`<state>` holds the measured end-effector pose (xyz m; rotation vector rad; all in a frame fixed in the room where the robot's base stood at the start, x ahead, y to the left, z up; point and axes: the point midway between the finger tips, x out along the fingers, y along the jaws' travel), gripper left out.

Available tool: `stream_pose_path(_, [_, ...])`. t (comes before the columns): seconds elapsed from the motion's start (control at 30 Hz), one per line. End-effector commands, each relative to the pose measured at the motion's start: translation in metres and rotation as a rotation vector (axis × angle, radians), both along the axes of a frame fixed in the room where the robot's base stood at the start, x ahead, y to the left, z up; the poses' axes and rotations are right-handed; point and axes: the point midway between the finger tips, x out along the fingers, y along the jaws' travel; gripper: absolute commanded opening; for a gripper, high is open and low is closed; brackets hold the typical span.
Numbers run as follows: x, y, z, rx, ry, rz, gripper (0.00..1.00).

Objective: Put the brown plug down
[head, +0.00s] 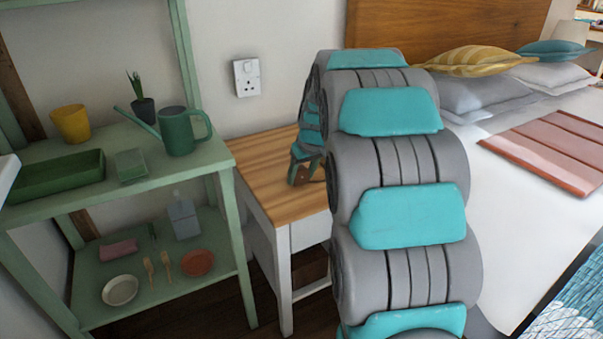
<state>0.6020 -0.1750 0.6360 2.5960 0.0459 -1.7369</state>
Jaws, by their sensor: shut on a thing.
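My gripper (303,174) is low over the wooden top of the bedside table (262,166), near its middle right. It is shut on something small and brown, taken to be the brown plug. The plug is mostly hidden by the fingers and by my arm, so its shape is unclear. I cannot tell whether it touches the tabletop. My arm covers the table's right part.
A white wall socket (247,78) is above the table. A green shelf (215,168) at left holds a watering can (178,133), a yellow pot (71,124) and a green planter (50,178). A bed (525,215) is at right. The tabletop's left part is clear.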

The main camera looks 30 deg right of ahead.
Motion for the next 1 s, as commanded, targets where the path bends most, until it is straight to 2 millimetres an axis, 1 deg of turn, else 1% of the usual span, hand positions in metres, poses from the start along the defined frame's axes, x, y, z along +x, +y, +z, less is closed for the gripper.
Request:
stream_pose_path(0.07, [0.0,0.0,-0.003,0.001,0.0,0.0,0.04])
stream_pose_path(0.1, [0.0,0.0,-0.002,0.0,0.0,0.0,0.64])
stream_pose_path(0.33, [0.0,0.0,-0.002,0.0,0.0,0.0,0.89])
stream_pose_path(0.57, [0.0,0.0,-0.001,0.0,-0.001,0.0,0.89])
stream_pose_path(0.67, [0.0,-0.001,0.004,-0.002,-0.001,-0.001,0.89])
stream_pose_path(0.77, [0.0,-0.001,0.015,-0.002,-0.004,-0.001,0.89])
stream_pose_path(0.83, [-0.005,-0.001,0.025,-0.002,-0.005,0.0,0.89])
stream_pose_path(1.0, [-0.02,-0.001,0.059,-0.002,-0.006,0.0,0.89])
